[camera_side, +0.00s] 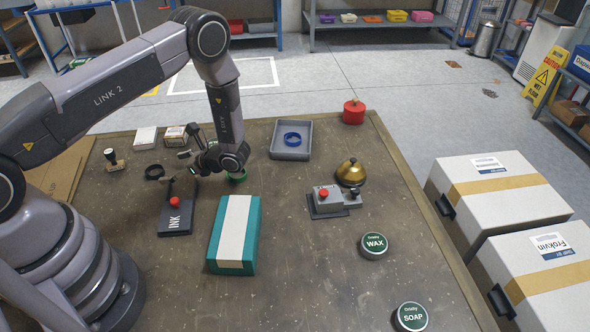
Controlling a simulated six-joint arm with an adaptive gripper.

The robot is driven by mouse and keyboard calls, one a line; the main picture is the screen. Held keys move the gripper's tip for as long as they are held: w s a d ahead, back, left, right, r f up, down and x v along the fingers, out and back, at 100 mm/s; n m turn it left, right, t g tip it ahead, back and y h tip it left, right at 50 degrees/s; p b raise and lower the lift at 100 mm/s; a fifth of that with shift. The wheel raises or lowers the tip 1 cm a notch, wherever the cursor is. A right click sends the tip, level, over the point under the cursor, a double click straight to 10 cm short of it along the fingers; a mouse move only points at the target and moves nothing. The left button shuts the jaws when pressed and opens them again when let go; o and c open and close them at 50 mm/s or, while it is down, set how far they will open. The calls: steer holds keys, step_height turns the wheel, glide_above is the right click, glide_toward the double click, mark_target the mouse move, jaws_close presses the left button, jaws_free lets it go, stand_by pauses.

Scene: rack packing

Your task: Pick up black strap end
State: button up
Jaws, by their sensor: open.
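A small black looped piece (154,172), which looks like the black strap, lies on the table left of my gripper. Its end toward the gripper is small, and I cannot tell its exact shape. My gripper (181,168) is low over the table, turned to the left in the picture, with its fingers apart and nothing seen between them. It is just right of the black piece, close to it. Whether they touch cannot be told from this view.
A stamp (113,158) and two small boxes, one white (146,136), stand behind. A grey tray (307,141) holds a blue ring. A bell (351,171) and tins are right. The front right tabletop is mostly clear.

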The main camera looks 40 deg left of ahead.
mark_target(148, 172)
steer(key=x, duration=0.6)
steer(key=shift+w+a, duration=0.1)
steer(key=shift+w, duration=0.1)
steer(key=c, duration=0.8)
